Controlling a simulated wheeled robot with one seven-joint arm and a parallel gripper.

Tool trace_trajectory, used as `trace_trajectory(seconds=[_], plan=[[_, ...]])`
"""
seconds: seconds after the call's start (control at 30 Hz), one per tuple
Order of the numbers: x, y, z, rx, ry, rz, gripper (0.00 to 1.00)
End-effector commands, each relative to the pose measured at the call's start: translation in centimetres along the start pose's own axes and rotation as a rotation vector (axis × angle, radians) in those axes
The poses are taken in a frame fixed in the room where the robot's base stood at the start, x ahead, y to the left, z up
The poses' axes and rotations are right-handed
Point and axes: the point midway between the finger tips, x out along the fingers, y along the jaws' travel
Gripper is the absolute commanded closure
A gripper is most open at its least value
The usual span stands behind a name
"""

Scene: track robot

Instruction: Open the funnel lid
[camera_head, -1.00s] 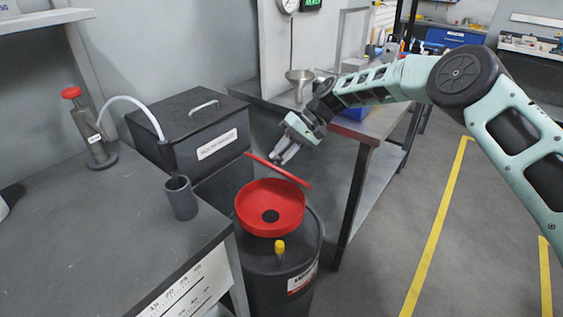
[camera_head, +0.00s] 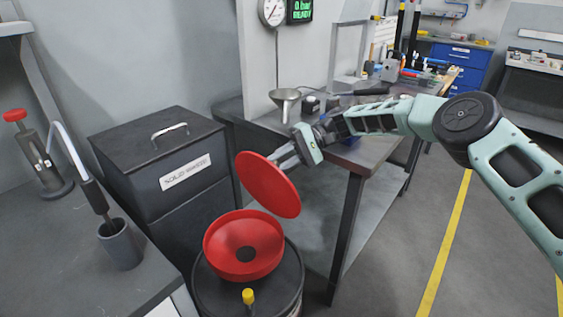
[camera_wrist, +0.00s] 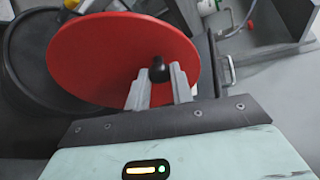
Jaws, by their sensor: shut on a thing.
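The red funnel (camera_head: 244,245) sits on top of the black drum (camera_head: 290,282), its bowl visible with a dark hole in the middle. The round red funnel lid (camera_head: 268,186) stands steeply tilted above the funnel's back right side. My gripper (camera_head: 290,155) is behind the lid, at its upper right. In the wrist view the lid (camera_wrist: 122,58) fills the upper left, and my gripper's fingers (camera_wrist: 158,84) are shut on a black knob (camera_wrist: 158,70) on its face. The knob is hidden behind the lid in the head view.
A black solid-waste bin (camera_head: 160,160) stands behind left of the drum. A workbench (camera_head: 345,150) with a metal funnel (camera_head: 285,100) is at the back right. A grey counter (camera_head: 60,250) with a cup (camera_head: 120,245) is at the left. A yellow cap (camera_head: 248,296) stands on the drum's front.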

Motion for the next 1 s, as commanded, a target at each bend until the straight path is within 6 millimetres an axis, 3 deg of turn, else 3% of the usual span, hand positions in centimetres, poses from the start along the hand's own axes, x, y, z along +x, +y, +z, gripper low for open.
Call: trace_trajectory(seconds=[0.3,0.33,0.4,0.77,1.0], plan=[[0.1,0.0,0.0,0.002,-0.002,-0.001,1.00],[0.1,0.0,0.0,0.002,-0.002,-0.001,0.74],[0.1,0.0,0.0,0.002,-0.002,-0.001,0.56],[-0.5,0.1,-0.1,0.001,0.002,0.000,0.56],[-4.1,0.2,-0.1,0.000,0.003,0.000,0.56]])
